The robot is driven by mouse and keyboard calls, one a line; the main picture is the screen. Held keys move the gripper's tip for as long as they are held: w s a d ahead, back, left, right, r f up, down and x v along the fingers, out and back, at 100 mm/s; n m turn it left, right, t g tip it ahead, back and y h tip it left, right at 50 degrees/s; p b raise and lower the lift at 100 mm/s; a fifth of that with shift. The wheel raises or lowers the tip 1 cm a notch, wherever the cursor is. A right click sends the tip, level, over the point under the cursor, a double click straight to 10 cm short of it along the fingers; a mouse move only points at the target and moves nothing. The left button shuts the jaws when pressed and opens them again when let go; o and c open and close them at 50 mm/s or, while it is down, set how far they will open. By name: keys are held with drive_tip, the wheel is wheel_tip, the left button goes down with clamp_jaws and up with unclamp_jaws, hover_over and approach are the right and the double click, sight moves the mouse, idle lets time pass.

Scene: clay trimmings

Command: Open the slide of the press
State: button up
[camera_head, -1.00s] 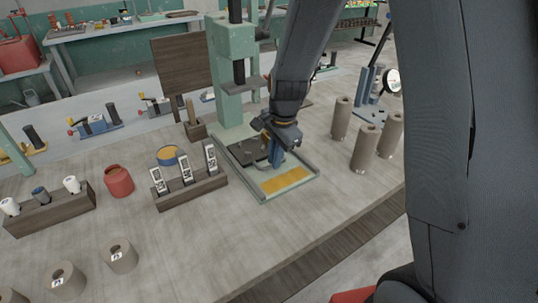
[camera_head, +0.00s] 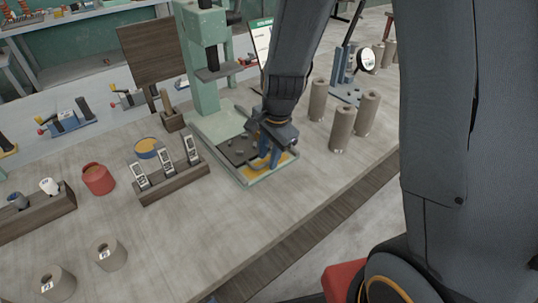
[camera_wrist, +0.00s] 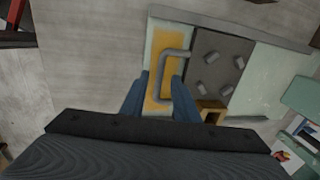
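The green press (camera_head: 206,95) stands upright on the bench. Its slide is a dark plate (camera_head: 236,150) with several small grey lumps on it, lying in a pale green tray; the plate also shows in the wrist view (camera_wrist: 220,68). A yellow strip (camera_wrist: 158,45) shows between the plate and the tray's near end. Bare green tray shows behind the plate. A grey U-shaped handle (camera_wrist: 163,75) reaches from the plate over the yellow strip. My gripper (camera_wrist: 160,77) is open, with its blue fingers either side of the handle bar and visible gaps. In the head view my gripper (camera_head: 268,160) partly hides the handle.
A wooden rack (camera_head: 175,183) with upright tags stands left of the tray. A red pot (camera_head: 98,179) and grey cylinders (camera_head: 108,253) are farther left. Tall grey-brown cylinders (camera_head: 342,130) and a dial stand (camera_head: 350,85) are to the right. The bench front is clear.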

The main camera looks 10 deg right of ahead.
wheel_tip(320, 180, up, 8)
drive_tip(key=s, duration=0.1)
drive_tip(key=shift+d+f+b, duration=0.15)
drive_tip(key=shift+d+b, duration=0.15)
drive_tip(key=shift+d, duration=0.05)
idle(0.3)
drive_tip(key=shift+s, duration=0.1)
drive_tip(key=s+d+n+h, duration=0.1)
drive_tip(key=s+d+n, duration=0.6)
drive_tip(key=s+n, duration=0.4)
drive_tip(key=shift+s+d+f+n+g, duration=0.15)
drive_tip(key=shift+d+f+n+g, duration=0.2)
drive_tip(key=shift+n, duration=0.35)
drive_tip(key=shift+r, duration=0.1)
idle(1.4)
